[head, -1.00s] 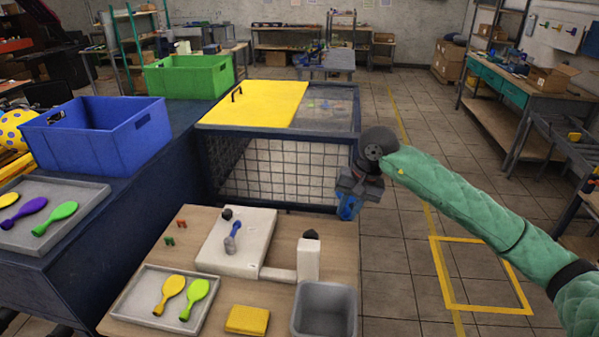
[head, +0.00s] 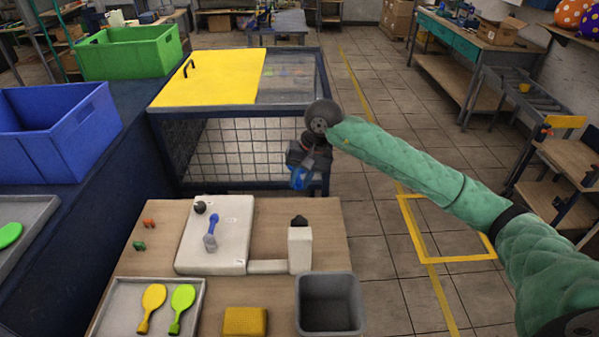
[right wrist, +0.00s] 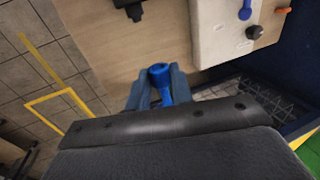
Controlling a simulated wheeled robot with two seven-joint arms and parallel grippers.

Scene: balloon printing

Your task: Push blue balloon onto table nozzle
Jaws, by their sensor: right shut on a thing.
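My right gripper (head: 300,178) is shut on the blue balloon (right wrist: 160,82), held beyond the table's back right corner in the head view. In the right wrist view the balloon's round end shows between the two blue-grey fingers (right wrist: 158,92). On the table (head: 270,220), a white block (head: 235,235) carries an upright blue-grey piece (head: 211,232) and a black knob (head: 200,207). A white post with a black top (head: 300,242) stands to its right. I cannot tell which is the nozzle. The balloon is apart from both. My left gripper is not in view.
A grey tray (head: 198,310) holds a yellow balloon (head: 151,303) and a green balloon (head: 182,302). A yellow sponge (head: 245,321) and a grey bin (head: 330,300) stand at the front. A mesh cage with a yellow lid (head: 212,78) stands behind the table.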

